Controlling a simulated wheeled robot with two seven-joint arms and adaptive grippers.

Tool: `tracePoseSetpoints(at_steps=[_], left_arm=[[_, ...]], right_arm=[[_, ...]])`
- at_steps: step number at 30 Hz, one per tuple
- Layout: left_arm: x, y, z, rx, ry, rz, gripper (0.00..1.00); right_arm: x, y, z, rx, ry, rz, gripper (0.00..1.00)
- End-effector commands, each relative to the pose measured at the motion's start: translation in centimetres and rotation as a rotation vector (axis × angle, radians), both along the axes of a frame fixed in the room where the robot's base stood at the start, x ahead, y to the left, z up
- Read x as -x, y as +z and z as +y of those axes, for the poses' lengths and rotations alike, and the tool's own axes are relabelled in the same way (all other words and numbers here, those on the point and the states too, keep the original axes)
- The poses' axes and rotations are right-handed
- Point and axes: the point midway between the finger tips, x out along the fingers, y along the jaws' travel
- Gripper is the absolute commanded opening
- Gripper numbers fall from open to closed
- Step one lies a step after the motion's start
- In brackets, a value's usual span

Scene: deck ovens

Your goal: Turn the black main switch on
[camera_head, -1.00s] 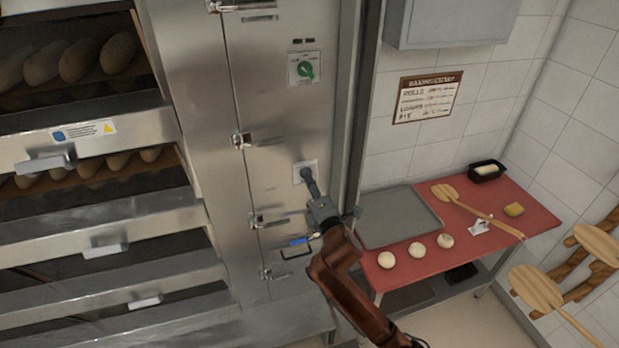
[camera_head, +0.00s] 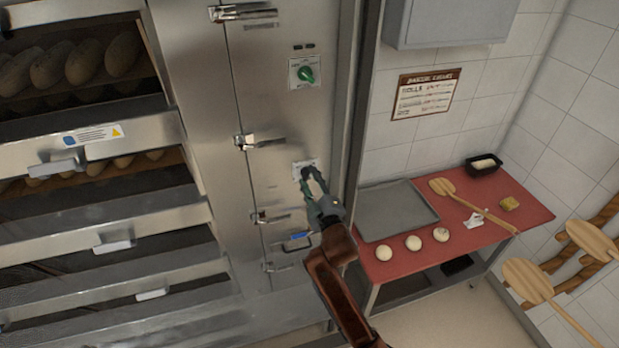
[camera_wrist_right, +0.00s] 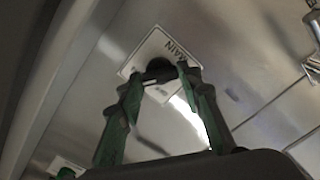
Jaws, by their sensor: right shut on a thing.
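The black main switch (camera_wrist_right: 160,68) sits on a white plate marked MAIN (camera_wrist_right: 150,48), upside down in the right wrist view. In the head view the switch's plate (camera_head: 298,166) is on the steel panel, below the green knob. My right gripper (camera_head: 307,178) reaches up to it from below. In the right wrist view its two green fingers (camera_wrist_right: 160,75) stand on either side of the black knob, shut on it. The fingers partly hide the knob in the head view, and I cannot tell its setting. My left gripper is not in view.
A green rotary knob (camera_head: 306,75) is higher on the panel. Metal door latches (camera_head: 262,141) stick out left of the switch. Deck ovens with bread (camera_head: 70,62) fill the left. A red table (camera_head: 455,244) with dough balls and a tray (camera_head: 397,210) stands right.

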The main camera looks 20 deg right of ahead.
Motion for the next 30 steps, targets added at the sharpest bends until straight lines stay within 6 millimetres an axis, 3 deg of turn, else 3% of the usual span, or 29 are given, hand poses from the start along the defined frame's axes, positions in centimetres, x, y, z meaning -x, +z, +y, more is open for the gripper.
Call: tracePoseSetpoints(at_steps=[12,29,30], left_arm=[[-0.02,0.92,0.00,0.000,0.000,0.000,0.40],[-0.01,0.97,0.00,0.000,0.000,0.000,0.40],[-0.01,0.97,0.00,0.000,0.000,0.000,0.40]], right_arm=[[0.00,-0.18,-0.06,-0.185,-0.001,0.010,0.09],[-0.01,-0.26,-0.03,-0.211,0.000,0.012,0.09],[-0.01,-0.26,-0.03,-0.211,0.000,0.012,0.36]])
